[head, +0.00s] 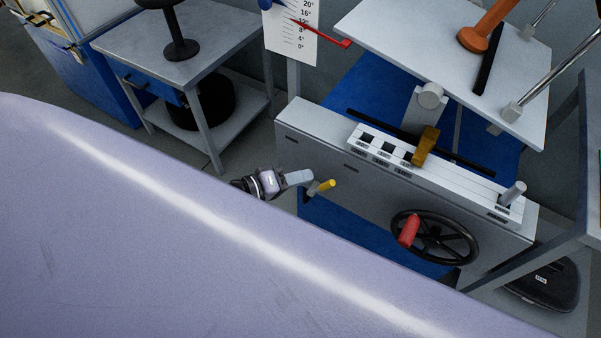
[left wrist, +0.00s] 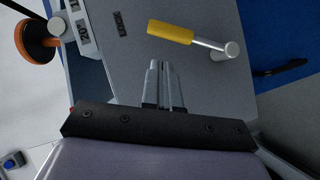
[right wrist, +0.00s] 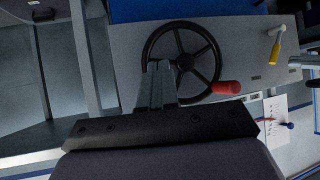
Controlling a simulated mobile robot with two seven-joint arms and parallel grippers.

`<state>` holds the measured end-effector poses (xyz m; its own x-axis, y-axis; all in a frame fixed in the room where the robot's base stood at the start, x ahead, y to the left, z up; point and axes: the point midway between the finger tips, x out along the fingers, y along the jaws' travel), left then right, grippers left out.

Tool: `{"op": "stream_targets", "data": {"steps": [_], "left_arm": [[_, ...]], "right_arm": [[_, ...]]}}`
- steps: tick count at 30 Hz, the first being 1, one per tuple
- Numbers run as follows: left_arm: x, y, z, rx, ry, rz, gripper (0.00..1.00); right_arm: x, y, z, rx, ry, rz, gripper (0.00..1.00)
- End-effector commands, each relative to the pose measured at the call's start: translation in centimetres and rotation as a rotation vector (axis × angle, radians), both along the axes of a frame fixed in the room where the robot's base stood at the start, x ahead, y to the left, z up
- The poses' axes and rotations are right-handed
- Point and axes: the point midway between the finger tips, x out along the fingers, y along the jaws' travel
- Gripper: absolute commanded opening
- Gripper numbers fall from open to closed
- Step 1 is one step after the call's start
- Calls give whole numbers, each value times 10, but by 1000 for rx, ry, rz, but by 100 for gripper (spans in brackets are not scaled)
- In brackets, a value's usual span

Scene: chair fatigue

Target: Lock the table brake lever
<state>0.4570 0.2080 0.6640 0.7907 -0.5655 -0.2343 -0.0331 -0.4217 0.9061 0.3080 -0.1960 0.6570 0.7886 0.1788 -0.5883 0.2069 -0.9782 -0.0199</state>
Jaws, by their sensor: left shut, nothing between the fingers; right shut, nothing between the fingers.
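The brake lever has a yellow grip (head: 327,185) and a grey pivot end, on the front panel (head: 330,150) of the table. In the left wrist view its yellow grip (left wrist: 170,32) lies just beyond my fingertips, with the pivot (left wrist: 231,49) to the right and a small dark label (left wrist: 120,24) to the left. My left gripper (head: 309,176) is shut and empty, close to the lever; whether it touches is unclear. My right gripper (right wrist: 160,68) is shut and empty, in front of the handwheel; the head view does not show it. The lever's grip (right wrist: 275,52) also shows in the right wrist view.
A black handwheel (head: 435,238) with a red knob (head: 409,231) is right of the lever. A slotted white rail (head: 440,174) with a brass-coloured catch (head: 425,146) tops the panel. A side table (head: 175,48) stands left. My own purple body fills the lower left of the head view.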

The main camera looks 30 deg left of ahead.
Motion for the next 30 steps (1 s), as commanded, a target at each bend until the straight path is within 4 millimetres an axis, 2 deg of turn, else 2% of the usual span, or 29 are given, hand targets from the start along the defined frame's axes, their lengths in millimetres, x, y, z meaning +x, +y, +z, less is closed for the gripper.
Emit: {"op": "stream_targets", "data": {"steps": [4,12,18,30], "left_arm": [[-3,2,8,0,2,2,0],[-48,33,21,3,4,2,0],[-70,47,28,2,3,1,0],[-81,55,33,1,0,2,0]], "right_arm": [[-3,-4,3,-10,10,-2,0],[-3,-6,8,-16,1,-3,0],[-5,-7,8,-20,5,-3,0],[-6,-7,7,-21,9,-1,0]]}}
